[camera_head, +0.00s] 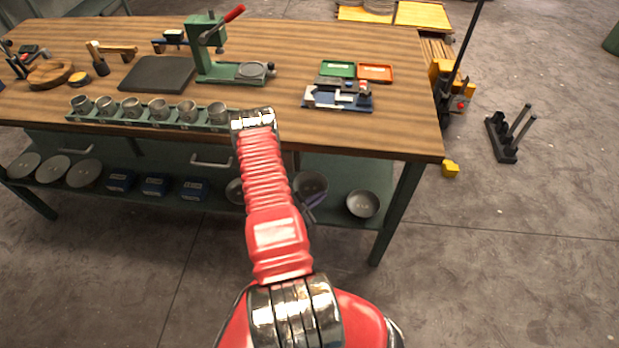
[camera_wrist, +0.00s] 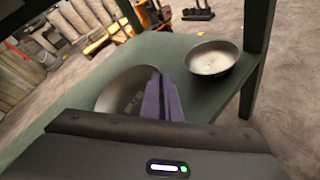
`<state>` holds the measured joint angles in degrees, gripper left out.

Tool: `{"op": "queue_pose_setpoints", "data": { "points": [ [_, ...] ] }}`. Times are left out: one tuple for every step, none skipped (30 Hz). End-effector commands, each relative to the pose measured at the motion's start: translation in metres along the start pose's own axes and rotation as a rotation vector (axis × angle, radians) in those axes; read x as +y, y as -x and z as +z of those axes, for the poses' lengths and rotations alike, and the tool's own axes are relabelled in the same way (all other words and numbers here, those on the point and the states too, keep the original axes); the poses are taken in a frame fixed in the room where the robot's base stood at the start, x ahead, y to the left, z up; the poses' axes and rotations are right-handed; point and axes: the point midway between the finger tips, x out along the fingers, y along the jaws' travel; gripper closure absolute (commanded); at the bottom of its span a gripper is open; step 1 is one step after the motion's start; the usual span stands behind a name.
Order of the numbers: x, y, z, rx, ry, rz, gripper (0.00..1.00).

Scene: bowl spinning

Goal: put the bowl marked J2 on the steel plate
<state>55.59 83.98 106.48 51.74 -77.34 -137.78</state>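A grey metal bowl (camera_head: 314,182) is at the lower shelf beside my forearm, and it shows large in the wrist view (camera_wrist: 118,92). It looks tilted compared with the bowl to its right. My gripper (camera_wrist: 168,100) has its purple fingers close together at this bowl's near rim and appears shut on it. In the head view the gripper is mostly behind my arm. A second bowl (camera_head: 363,204) sits upright on the shelf at the right. A third bowl (camera_head: 235,190) is partly hidden by my arm. I cannot read any J2 mark. A dark square plate (camera_head: 158,74) lies on the bench top.
The wooden bench top (camera_head: 300,60) holds a green press (camera_head: 205,50), a rack of metal cups (camera_head: 150,112), and small trays (camera_head: 337,69). The lower shelf (camera_wrist: 225,108) carries round discs and blue boxes at the left. A bench leg (camera_head: 398,210) stands right of the bowls.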

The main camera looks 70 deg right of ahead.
Motion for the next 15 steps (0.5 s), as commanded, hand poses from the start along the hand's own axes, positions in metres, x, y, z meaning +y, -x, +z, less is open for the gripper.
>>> {"op": "queue_pose_setpoints", "data": {
  "points": [
    [0.017,0.009,-0.01,0.034,0.02,0.053,1.0],
    [0.027,0.014,-0.016,0.055,0.033,0.084,1.0],
    [0.041,0.023,-0.024,0.085,0.05,0.126,1.0],
    [0.052,0.029,-0.029,0.107,0.061,0.157,1.0],
    [0.063,0.037,-0.034,0.129,0.074,0.188,1.0],
    [0.077,0.047,-0.041,0.157,0.09,0.228,1.0],
    [0.088,0.055,-0.046,0.177,0.101,0.257,1.0],
    [0.098,0.063,-0.051,0.198,0.113,0.286,1.0],
    [0.111,0.075,-0.057,0.225,0.128,0.324,1.0],
    [0.121,0.083,-0.061,0.243,0.137,0.351,1.0],
    [0.131,0.093,-0.065,0.263,0.148,0.378,1.0],
    [0.144,0.105,-0.07,0.288,0.161,0.413,1.0],
    [0.153,0.115,-0.074,0.307,0.171,0.441,1.0],
    [0.162,0.125,-0.078,0.324,0.181,0.466,1.0],
    [0.174,0.139,-0.083,0.349,0.195,0.501,1.0]
  ]
}}
